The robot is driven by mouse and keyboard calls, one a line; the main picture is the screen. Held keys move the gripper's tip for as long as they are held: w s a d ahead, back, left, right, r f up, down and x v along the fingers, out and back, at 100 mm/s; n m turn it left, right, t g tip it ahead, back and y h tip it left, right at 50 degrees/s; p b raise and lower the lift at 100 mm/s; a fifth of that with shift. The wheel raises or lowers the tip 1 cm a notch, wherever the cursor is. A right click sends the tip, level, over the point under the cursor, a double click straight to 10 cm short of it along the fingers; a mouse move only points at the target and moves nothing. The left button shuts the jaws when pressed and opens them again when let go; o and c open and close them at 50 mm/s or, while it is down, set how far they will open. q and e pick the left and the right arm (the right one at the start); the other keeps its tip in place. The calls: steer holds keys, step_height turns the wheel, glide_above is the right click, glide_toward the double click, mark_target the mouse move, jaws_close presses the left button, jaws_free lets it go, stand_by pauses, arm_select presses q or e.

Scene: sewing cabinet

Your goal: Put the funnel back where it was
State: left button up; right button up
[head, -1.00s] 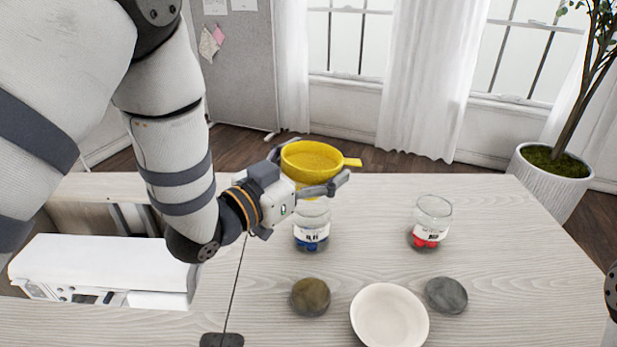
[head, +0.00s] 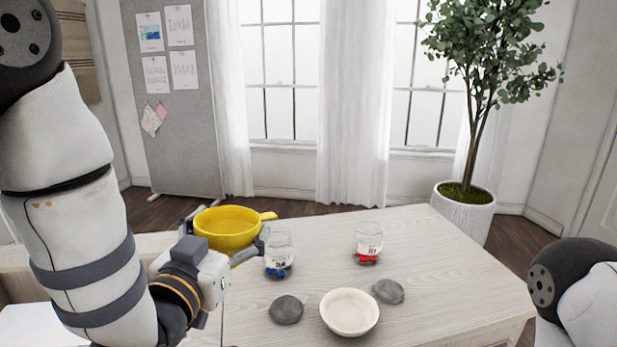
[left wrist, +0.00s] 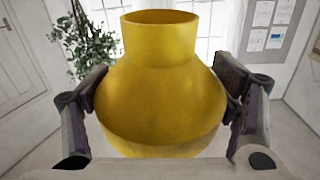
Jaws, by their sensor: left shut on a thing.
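The yellow funnel (head: 228,240) with a short side handle is held by my left gripper (head: 225,243), at the left of the table. In the left wrist view the funnel (left wrist: 160,95) fills the middle, its spout toward the top of the picture, with a finger pressed on each side. In the head view the funnel is left of the jar with blue things (head: 279,255). Its underside is partly hidden by my gripper. My right gripper is out of view; only a part of my right arm shows at the right edge.
A jar with red things (head: 368,244) stands right of the blue one. A cream bowl (head: 349,313) and two round grey lids, one left (head: 286,310) and one right (head: 389,291), lie in front. The table's (head: 450,270) right part is clear. A potted plant (head: 465,215) stands behind.

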arm_select(q)
steer(key=s+a+n+y, duration=0.1)
steer(key=s+a+f+y, duration=0.1)
steer(key=s, duration=0.1)
steer(key=shift+a+n+y, duration=0.25)
steer(key=shift+n+y, duration=0.05)
steer(key=shift+n, duration=0.1)
steer(key=w+d+r+m+g+h, duration=0.1)
steer(key=w+d+r+m+h, duration=0.2)
steer(key=w, duration=0.6)
steer(key=d+m+h, duration=0.2)
steer(key=d+h, duration=0.1)
steer(key=h, duration=0.1)
steer(key=shift+r+g+h, duration=0.3)
steer(key=shift+r+h, duration=0.05)
steer(key=shift+h, duration=0.05)
steer(key=shift+s, duration=0.1)
